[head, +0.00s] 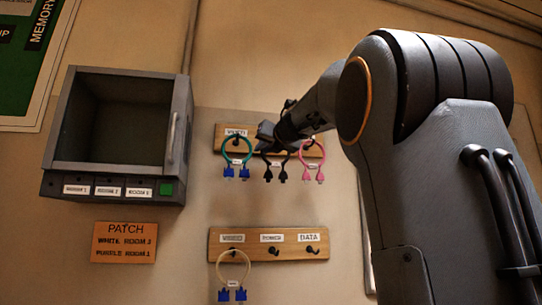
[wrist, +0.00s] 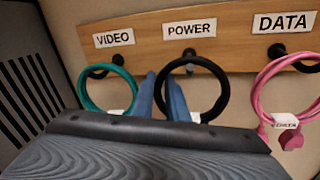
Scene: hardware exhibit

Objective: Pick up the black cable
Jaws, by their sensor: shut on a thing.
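The black cable (wrist: 224,90) is a loop hanging at the POWER hook (wrist: 189,56) of the upper wooden board. In the head view its two black plugs (head: 283,173) hang below my gripper (head: 272,139). In the wrist view the blue-grey fingers of my gripper (wrist: 163,88) reach up to the left side of the black loop and are shut on it. The lower part of the loop is hidden behind my gripper.
A green cable (wrist: 84,88) hangs close left under VIDEO, and a pink cable (wrist: 262,92) right under DATA. Below, a second board (head: 219,243) holds a cream cable (head: 219,265) with blue plugs. An open-fronted cabinet (head: 67,125) is on the left, above an orange patch note (head: 124,252).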

